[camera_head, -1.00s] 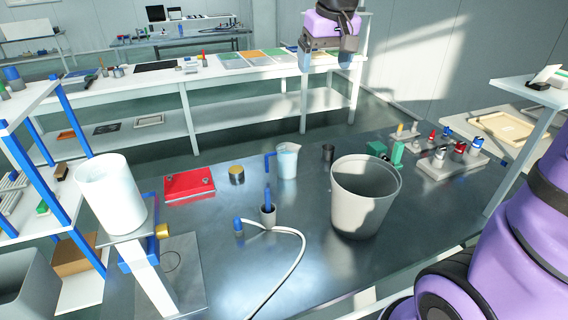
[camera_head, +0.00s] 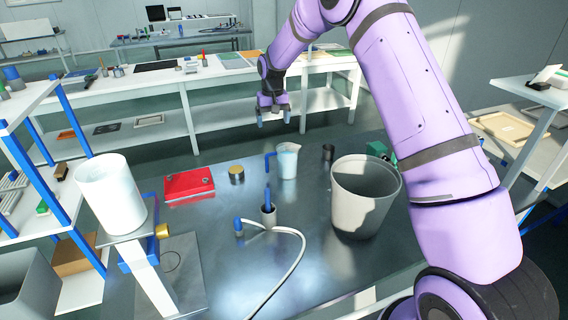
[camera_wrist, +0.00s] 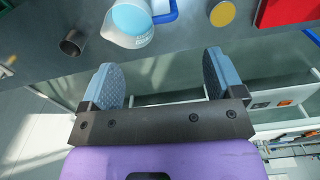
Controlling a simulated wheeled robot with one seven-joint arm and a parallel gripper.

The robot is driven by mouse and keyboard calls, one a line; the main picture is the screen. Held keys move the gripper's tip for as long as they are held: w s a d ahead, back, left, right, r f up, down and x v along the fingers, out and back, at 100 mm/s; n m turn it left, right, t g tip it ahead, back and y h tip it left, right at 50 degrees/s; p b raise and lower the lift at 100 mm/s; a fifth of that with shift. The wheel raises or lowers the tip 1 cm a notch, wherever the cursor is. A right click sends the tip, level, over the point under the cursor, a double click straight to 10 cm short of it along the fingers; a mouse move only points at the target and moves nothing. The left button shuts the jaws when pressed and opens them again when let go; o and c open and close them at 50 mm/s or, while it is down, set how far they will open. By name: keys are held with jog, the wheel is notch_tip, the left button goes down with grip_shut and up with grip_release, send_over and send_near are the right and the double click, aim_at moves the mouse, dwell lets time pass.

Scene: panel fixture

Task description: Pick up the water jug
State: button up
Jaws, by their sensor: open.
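The water jug (camera_head: 287,161) is a small translucent white jug with a blue handle on its left and light-blue water inside. It stands upright on the dark metal table (camera_head: 310,262), towards its far edge. In the wrist view the jug (camera_wrist: 130,20) is at the top, cut off by the picture edge, with its blue handle to the right. My gripper (camera_head: 273,118) is above and beyond the jug, near the table's far side, pointing down. In the wrist view my gripper's blue fingers (camera_wrist: 160,78) are wide apart with nothing between them.
A grey bucket (camera_head: 345,205) stands right of the jug, and a small dark cup (camera_head: 328,152) is closer on that side. A yellow-topped tin (camera_head: 236,174) and red case (camera_head: 188,184) are to the left. A blue-handled tool in a holder (camera_head: 268,208) and white hose (camera_head: 298,262) lie in front.

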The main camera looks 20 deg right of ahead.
send_over(271, 154)
notch_tip(271, 154, down, 5)
jog(key=shift+w+d+f, duration=0.1)
jog(key=shift+w+f, duration=0.05)
jog(key=shift+f, duration=2.6)
jog(key=shift+w+d+f, duration=0.1)
jog(key=shift+w+f, duration=0.05)
jog(key=shift+f, duration=2.6)
jog(key=c, duration=1.3)
jog(key=shift+c, duration=0.6)
